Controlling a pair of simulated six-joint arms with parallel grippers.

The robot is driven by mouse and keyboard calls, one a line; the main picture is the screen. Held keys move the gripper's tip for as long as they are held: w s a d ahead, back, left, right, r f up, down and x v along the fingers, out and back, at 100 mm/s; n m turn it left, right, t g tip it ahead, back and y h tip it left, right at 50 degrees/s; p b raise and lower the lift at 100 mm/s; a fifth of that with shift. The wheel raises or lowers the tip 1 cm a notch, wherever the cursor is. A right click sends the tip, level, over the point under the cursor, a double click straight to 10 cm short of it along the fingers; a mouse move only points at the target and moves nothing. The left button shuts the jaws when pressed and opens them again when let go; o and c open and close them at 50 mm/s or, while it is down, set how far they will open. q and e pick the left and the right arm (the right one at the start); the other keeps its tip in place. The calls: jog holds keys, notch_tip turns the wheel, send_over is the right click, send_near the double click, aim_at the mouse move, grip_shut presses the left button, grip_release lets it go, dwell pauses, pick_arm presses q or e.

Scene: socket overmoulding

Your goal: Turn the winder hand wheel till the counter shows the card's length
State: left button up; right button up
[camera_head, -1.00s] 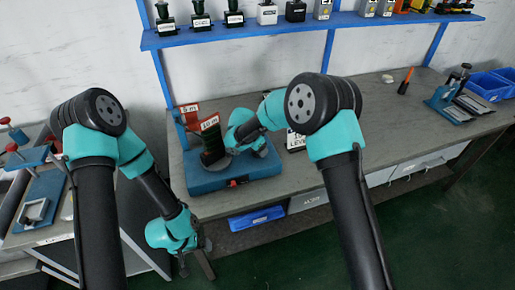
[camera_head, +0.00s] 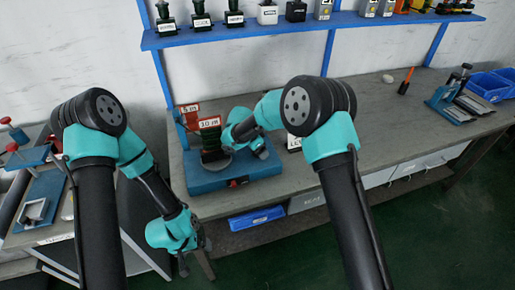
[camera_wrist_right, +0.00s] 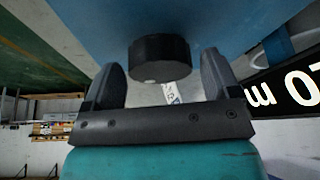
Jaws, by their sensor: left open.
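The winder has a blue base (camera_head: 205,182) on the bench, with a dark upright part (camera_head: 211,147) and a grey disc beneath it. My left gripper (camera_head: 192,262) hangs open and empty before the bench. I cannot make out a counter reading.
A blue shelf (camera_head: 290,28) with several small items runs above the bench. A screwdriver (camera_head: 405,82), a blue-based press (camera_head: 452,102) and blue bins (camera_head: 488,86) lie at the right. A side table (camera_head: 30,225) stands left. The bench's middle right is clear.

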jog(key=shift+o, duration=0.5)
jog(key=shift+r, duration=0.1)
jog(key=shift+a+r, duration=0.2)
jog(key=shift+r, duration=0.3)
jog(key=v, duration=1.6)
jog(key=shift+s, duration=0.15)
jog(key=shift+a, duration=0.1)
